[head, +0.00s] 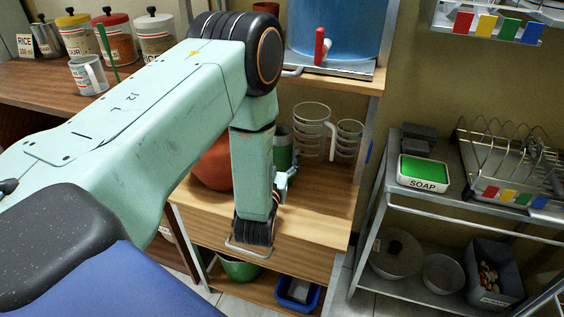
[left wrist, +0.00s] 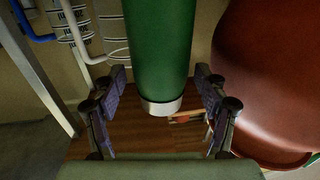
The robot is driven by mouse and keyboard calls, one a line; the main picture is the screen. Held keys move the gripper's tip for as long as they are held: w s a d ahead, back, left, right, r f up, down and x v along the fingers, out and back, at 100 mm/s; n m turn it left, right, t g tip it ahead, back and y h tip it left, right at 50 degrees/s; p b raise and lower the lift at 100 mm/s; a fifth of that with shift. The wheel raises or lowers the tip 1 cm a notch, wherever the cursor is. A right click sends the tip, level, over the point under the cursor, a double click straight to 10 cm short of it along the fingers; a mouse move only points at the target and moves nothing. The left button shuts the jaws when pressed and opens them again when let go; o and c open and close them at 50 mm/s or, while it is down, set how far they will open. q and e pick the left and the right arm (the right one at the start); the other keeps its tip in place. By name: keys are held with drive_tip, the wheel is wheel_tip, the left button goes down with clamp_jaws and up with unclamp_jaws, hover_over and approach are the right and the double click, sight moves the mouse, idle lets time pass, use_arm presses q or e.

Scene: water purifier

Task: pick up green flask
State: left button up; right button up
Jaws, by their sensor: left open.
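The green flask (head: 283,150) stands on the wooden shelf in the head view, partly hidden behind my left arm. In the left wrist view the green flask (left wrist: 160,45) is large and central, with a silver band at its lower end. My left gripper (left wrist: 160,112) is open, one finger on each side of the flask's silver end. I cannot tell whether the fingers touch it. In the head view my left gripper (head: 285,181) is mostly hidden by the wrist. My right gripper is not in view.
A rounded red-orange vessel (head: 213,167) stands left of the flask and shows close at right in the left wrist view (left wrist: 270,70). Stacked clear measuring cups (head: 311,130) stand right of the flask. A blue water tank (head: 340,32) is above. The shelf's front right is clear.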

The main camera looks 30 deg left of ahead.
use_arm(q)
drive_tip(key=shift+b+x, duration=0.3)
drive_tip(key=shift+x, duration=1.2)
drive_tip(key=shift+c, duration=0.2)
drive_tip(key=c, duration=1.1)
